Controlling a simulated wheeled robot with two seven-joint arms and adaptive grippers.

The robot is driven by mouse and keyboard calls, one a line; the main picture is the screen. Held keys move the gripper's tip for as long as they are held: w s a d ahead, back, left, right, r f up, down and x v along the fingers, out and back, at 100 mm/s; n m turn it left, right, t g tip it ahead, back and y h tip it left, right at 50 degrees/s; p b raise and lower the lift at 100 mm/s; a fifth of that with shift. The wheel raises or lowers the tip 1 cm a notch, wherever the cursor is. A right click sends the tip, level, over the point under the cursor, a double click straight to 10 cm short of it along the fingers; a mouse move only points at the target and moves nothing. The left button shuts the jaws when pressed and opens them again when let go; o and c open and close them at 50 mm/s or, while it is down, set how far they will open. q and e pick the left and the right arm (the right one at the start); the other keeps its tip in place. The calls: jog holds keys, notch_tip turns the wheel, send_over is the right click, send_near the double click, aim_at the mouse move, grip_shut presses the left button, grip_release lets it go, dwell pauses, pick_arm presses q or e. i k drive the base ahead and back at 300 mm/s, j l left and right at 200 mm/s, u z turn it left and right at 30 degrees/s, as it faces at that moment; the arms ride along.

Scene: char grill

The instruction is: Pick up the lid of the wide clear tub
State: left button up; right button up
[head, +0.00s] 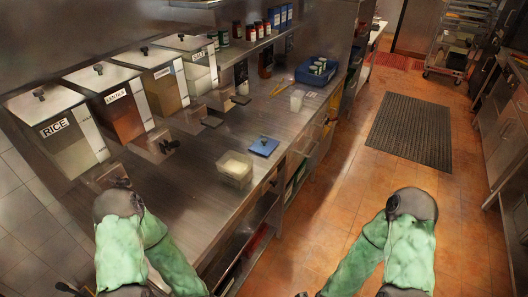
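A wide clear tub (236,174) stands on the steel counter, left of the counter's front edge. It looks low and see-through, with a pale top. I cannot tell at this size whether that pale surface is its lid or its contents. My two green-sleeved arms come in at the bottom, one left and one right. The left arm bends down past the counter's near end, and the right arm is over the floor. Both run out of the bottom of the head view, and neither gripper can be made out. Nothing of mine touches the tub.
A blue pad (263,146) lies just beyond the tub. Lidded bins, one marked RICE (57,132), line the wall side, with small clear trays below. A narrower clear container (297,100) and a blue crate (317,72) stand farther back. The tiled floor right is open, with a dark mat (411,131).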

aim_at(264, 145)
jog(key=i+l+u, duration=0.25)
jog(key=i+l, duration=0.25)
jog(key=l, duration=0.2)
jog(key=i+l+u, duration=0.15)
jog(key=l, duration=0.25)
jog(key=i+l+u, duration=0.1)
jog(key=i+l, duration=0.2)
jog(key=l, duration=0.1)
